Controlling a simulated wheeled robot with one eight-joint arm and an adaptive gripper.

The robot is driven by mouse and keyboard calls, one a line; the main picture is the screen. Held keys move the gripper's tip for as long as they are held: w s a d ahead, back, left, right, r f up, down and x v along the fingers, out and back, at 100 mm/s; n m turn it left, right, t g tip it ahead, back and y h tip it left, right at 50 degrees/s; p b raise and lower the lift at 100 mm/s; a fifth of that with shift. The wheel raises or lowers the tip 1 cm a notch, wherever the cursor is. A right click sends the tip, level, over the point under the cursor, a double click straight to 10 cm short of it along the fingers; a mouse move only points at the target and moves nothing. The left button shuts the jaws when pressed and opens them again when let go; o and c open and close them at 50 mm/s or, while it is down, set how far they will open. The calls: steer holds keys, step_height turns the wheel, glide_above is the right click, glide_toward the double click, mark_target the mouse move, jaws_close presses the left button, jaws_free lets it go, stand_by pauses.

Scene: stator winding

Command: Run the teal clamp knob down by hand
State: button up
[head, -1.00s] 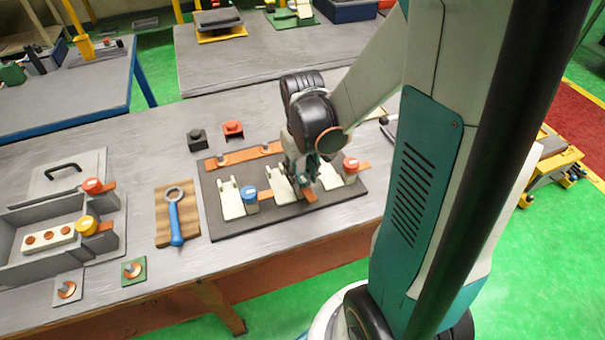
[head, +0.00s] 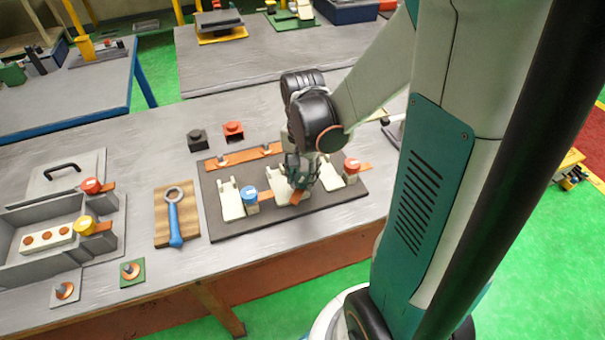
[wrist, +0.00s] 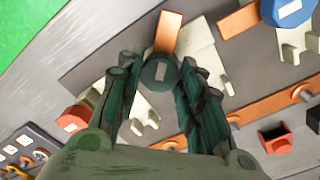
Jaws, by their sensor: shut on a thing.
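The teal clamp knob (wrist: 157,76) shows in the wrist view as a round cap with a pale mark, between my fingertips. My gripper (wrist: 158,80) is shut on it, one finger on each side. In the head view my gripper (head: 302,178) points down over the middle station of the dark board (head: 232,222) and hides the knob. A copper tab (wrist: 167,32) lies beside the knob, and a cream clamp bracket (wrist: 200,42) stands around it. Whether the knob is seated fully down cannot be seen.
A blue knob (head: 250,195) stands left of my gripper and a red-orange knob (head: 352,166) right, both close. A copper bar (head: 243,155) runs behind. A blue-handled wrench (head: 174,218) lies on a wooden block to the left.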

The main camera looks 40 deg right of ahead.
mark_target(303, 178)
steer(key=shift+w+d+m, duration=0.1)
steer(key=shift+w+m, duration=0.05)
steer(key=shift+m, duration=1.25)
steer(key=shift+r, duration=0.1)
steer(key=o, duration=1.1)
steer(key=shift+d, duration=0.1)
steer(key=shift+s+r, duration=0.2)
steer(key=shift+r, duration=3.5)
